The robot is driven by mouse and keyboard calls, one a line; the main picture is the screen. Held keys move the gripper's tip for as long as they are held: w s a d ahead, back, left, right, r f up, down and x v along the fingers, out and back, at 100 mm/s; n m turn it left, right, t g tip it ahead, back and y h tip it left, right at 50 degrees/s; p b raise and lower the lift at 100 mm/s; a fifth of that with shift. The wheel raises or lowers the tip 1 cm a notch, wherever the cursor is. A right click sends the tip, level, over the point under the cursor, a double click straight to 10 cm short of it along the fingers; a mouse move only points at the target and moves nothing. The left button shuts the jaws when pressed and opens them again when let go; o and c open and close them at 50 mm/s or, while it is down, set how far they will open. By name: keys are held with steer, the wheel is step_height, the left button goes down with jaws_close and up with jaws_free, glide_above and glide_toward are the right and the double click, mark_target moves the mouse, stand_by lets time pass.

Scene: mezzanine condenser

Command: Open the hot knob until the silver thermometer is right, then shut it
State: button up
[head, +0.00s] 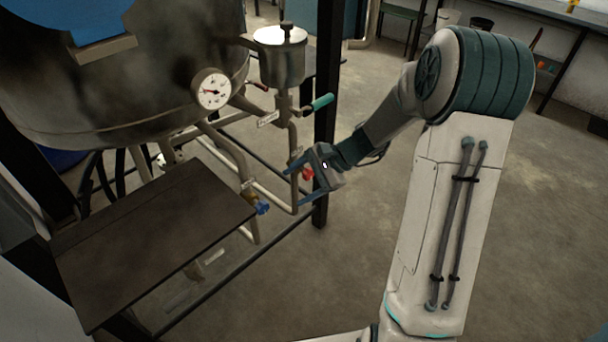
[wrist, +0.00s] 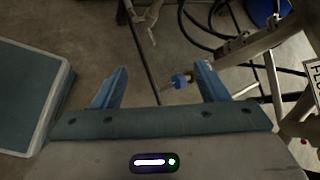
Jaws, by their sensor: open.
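The hot knob appears to be the red knob (head: 307,173) on a pipe under the vessel. In the head view it shows between the fingers of my gripper (head: 294,184); I cannot tell whether it lies between or behind them.
A blue knob (head: 262,208) sits on a pipe left of my gripper; it also shows in the wrist view (wrist: 180,80). A teal-handled lever (head: 320,102) is above. A dark shelf (head: 150,240) stands at left. The floor (head: 560,200) at right is clear.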

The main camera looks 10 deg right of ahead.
steer(key=w+d+f+m+t+y+b, duration=0.2)
steer(key=w+d+f+m+t, duration=0.1)
steer(key=w+f+m, duration=0.3)
steer(key=w+d+f+m+t+y+b, duration=0.25)
steer(key=w+f+m, duration=0.2)
steer(key=f, duration=0.35)
steer(key=m+t+h+b, duration=0.3)
steer(key=m+t+h, duration=0.1)
steer(key=m+t, duration=0.45)
glide_toward(311, 175)
steer(key=shift+m, duration=0.3)
steer(key=b+x, duration=0.2)
steer(key=x, duration=1.1)
steer(key=shift+s, duration=0.1)
steer(key=shift+c, duration=0.2)
steer(key=c, duration=0.9)
